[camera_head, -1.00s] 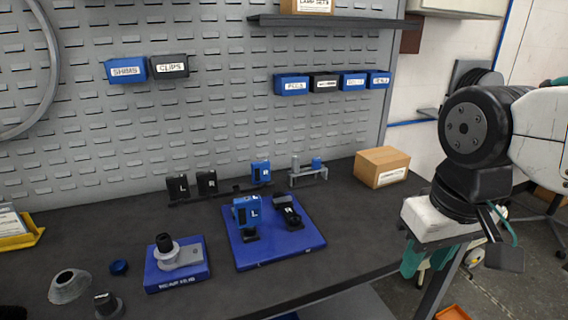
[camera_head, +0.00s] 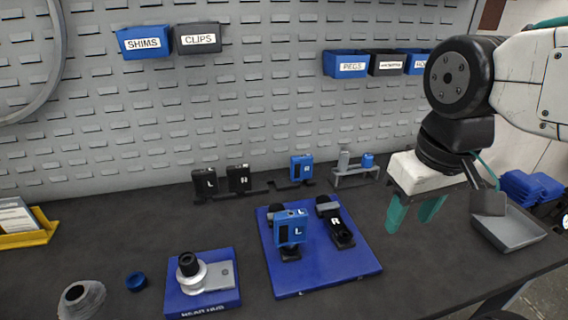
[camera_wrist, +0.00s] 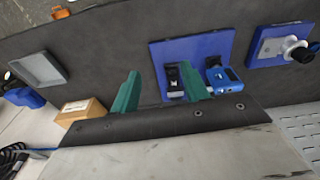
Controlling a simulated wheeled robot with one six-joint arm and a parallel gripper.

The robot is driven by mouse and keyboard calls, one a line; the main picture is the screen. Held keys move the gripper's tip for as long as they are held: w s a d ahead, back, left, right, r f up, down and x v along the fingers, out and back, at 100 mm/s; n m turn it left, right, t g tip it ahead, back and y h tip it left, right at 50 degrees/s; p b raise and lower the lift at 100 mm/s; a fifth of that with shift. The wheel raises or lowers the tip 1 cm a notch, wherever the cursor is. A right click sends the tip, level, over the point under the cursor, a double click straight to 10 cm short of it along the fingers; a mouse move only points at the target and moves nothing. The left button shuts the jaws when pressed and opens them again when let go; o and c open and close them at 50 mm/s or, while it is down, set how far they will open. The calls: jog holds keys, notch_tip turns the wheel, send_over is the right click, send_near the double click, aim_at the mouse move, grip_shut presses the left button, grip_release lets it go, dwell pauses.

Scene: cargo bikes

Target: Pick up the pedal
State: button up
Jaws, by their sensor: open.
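Several pedal-like blocks are marked L or R. A blue L pedal (camera_head: 291,230) and a black part marked R (camera_head: 337,232) sit on a blue board (camera_head: 352,272). At the back, a rack (camera_head: 268,191) carries a black L pedal (camera_head: 204,184), a black R pedal (camera_head: 239,178) and a blue R pedal (camera_head: 301,168). My gripper (camera_head: 413,212) is open and empty, above the bench right of the board. In the wrist view its green fingers (camera_wrist: 158,75) are apart; the right one overlaps the board, near the black part (camera_wrist: 174,80) and the blue pedal (camera_wrist: 223,82).
A blue block with a grey hub part (camera_head: 222,277) stands left of the board. A grey cone (camera_head: 80,300) and blue ring (camera_head: 136,281) lie further left. A grey tray (camera_head: 510,232) is at right; a cardboard box (camera_wrist: 82,112) shows in the wrist view. Bare bench lies between.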

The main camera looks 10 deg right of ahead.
jog(key=w+r+n, duration=0.3)
jog(key=w+n, duration=0.2)
jog(key=w, duration=0.6)
jog(key=n+g+h, duration=0.1)
jog(key=n+h, duration=0.1)
jog(key=n, duration=1.1)
send_over(302, 156)
jog(key=s+a, duration=0.1)
notch_tip(302, 156, down, 10)
jog(key=shift+w+f, duration=0.15)
jog(key=shift+f, duration=0.2)
jog(key=f, duration=0.5)
jog(key=w+d+f, duration=0.1)
jog(key=f, duration=0.1)
jog(key=shift+f, duration=0.2)
grip_shut()
